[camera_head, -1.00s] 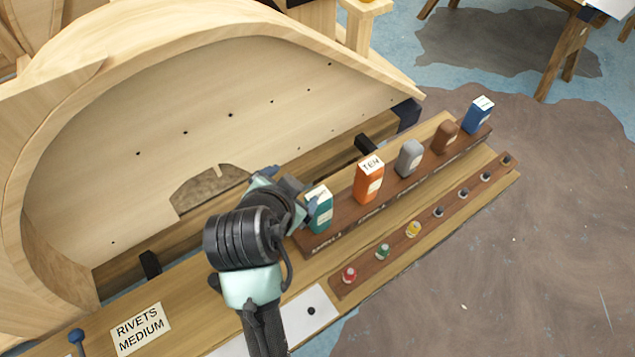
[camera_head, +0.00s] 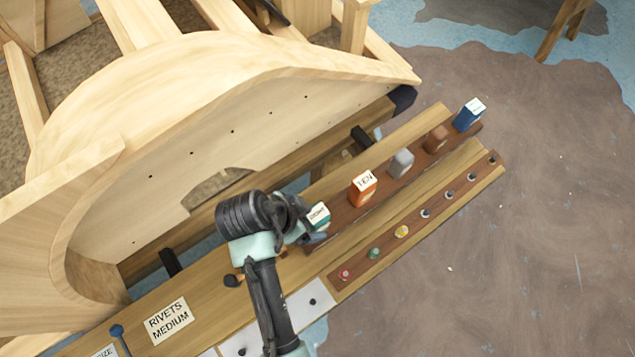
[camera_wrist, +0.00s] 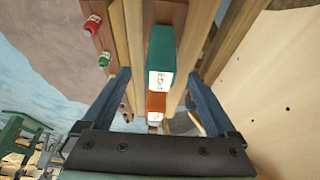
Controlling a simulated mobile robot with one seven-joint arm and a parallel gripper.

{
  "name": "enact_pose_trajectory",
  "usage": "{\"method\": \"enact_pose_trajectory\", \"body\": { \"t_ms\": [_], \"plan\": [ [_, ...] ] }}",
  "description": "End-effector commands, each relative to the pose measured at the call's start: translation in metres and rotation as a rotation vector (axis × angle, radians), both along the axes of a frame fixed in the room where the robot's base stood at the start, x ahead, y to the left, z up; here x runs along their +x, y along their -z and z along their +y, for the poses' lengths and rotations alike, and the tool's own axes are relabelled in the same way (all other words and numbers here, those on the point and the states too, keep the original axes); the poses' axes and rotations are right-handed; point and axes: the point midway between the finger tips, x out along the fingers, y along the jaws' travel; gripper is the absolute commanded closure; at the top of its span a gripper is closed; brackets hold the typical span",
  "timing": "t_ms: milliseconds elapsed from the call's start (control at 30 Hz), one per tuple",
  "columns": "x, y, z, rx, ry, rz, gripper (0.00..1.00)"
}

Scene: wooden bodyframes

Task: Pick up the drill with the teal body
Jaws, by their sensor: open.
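The only separate teal-bodied thing I see is an upright box-like item (camera_head: 319,214) with a white label on top, at the near end of a dark wooden rack; no drill shape can be made out. In the head view my gripper (camera_head: 310,237) is right beside it, and my arm hides part of it. In the wrist view my gripper (camera_wrist: 158,76) is open, its two blue fingers spread wide. The teal item (camera_wrist: 160,52) shows in the space between them, with clear gaps at both sides. I cannot tell its exact depth relative to the fingertips.
Orange (camera_head: 362,188), grey (camera_head: 400,163), brown (camera_head: 435,139) and blue (camera_head: 469,114) boxes follow along the rack. A strip with small coloured bottles (camera_head: 402,231) runs in front. A large wooden frame (camera_head: 240,125) rises behind. The floor at right is clear.

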Motion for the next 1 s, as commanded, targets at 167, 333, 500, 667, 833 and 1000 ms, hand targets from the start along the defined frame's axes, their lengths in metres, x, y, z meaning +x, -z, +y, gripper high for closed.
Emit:
{"method": "enact_pose_trajectory", "body": {
  "t_ms": [167,333,500,667,833,1000],
  "plan": [
    [0.007,0.032,-0.011,0.001,0.001,0.003,0.07],
    [0.012,0.048,-0.016,0.0,0.001,0.0,0.07],
    [0.015,0.055,-0.018,0.001,0.001,-0.001,0.07],
    [0.02,0.071,-0.024,0.0,0.001,0.001,0.07],
    [0.025,0.09,-0.03,0.0,0.001,0.0,0.07],
    [0.027,0.098,-0.032,0.001,0.0,-0.003,0.07]
  ]
}}
